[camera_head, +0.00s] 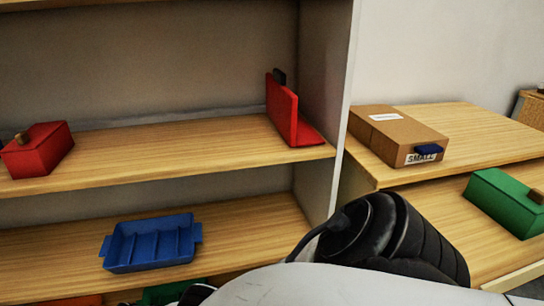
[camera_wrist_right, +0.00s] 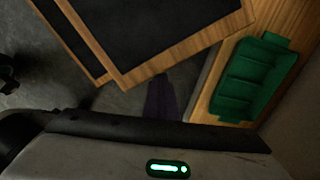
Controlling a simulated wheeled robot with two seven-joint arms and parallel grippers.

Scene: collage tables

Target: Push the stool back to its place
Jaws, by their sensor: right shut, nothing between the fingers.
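I cannot identify the stool for certain in either view. In the right wrist view, a wood-framed panel with a dark top (camera_wrist_right: 175,30) fills the upper middle, over a grey floor; I cannot tell whether it is the stool's seat. My right gripper (camera_wrist_right: 163,98) shows dimly below that panel, its fingers shut and empty. It looks apart from the panel, but the dark picture leaves contact unclear. My left gripper is in neither view. In the head view, my own arm covers the bottom middle and right.
A green tray (camera_wrist_right: 254,78) lies on a wooden surface at the right of the wrist view. The head view shows shelves with a blue tray (camera_head: 150,246), a red box (camera_head: 38,150) and a red bookend (camera_head: 283,112). A cardboard box (camera_head: 390,130) and green box (camera_head: 503,203) sit right.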

